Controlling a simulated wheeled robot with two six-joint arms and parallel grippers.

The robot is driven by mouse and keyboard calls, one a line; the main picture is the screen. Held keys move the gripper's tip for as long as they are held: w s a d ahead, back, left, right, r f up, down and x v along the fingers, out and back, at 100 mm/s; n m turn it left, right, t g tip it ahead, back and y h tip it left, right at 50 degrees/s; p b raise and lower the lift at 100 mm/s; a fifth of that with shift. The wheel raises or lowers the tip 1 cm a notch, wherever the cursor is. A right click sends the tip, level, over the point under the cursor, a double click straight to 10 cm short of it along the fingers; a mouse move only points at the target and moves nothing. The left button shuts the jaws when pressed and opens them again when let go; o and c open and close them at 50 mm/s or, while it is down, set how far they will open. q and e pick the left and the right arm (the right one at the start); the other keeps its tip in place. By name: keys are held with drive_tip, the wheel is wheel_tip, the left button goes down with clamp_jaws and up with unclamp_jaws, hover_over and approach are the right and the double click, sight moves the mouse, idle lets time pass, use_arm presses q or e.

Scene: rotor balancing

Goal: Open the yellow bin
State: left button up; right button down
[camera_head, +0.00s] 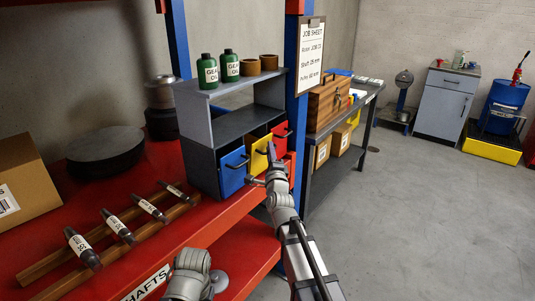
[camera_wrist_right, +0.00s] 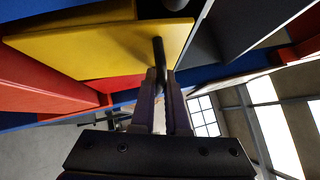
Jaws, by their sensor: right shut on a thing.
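The yellow bin (camera_head: 259,159) sits in the grey shelf unit between the blue bin (camera_head: 233,175) and the red bin (camera_head: 281,134). The gripper covers part of the front in the head view. My left gripper is not in view.
Green bottles (camera_head: 208,72) and brown rings (camera_head: 250,66) stand on the shelf unit (camera_head: 190,115). Labelled shafts (camera_head: 118,226) lie on the red bench at left. A blue post (camera_head: 297,125) rises just right of the bins. The floor (camera_head: 430,220) at right is clear.

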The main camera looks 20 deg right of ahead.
drive_tip(key=s+d+f+m+t+h+b, duration=0.2)
drive_tip(key=s+d+f+m+h+b, duration=0.1)
drive_tip(key=b, duration=0.6)
drive_tip(key=s+f+m, duration=0.1)
drive_tip(key=m, duration=0.1)
drive_tip(key=shift+d+f+m, duration=0.15)
drive_tip(key=shift+f+m, duration=0.1)
drive_tip(key=shift+m, duration=0.05)
drive_tip(key=shift+s, duration=0.1)
drive_tip(key=c, duration=0.9)
unclamp_jaws()
drive_tip(key=shift+s+f, duration=0.1)
drive_tip(key=b+v, duration=0.3)
drive_tip(key=v, duration=0.4)
drive_tip(key=shift+s+f+b, duration=0.15)
drive_tip(key=shift+f+b, duration=0.15)
drive_tip(key=shift+b, duration=0.1)
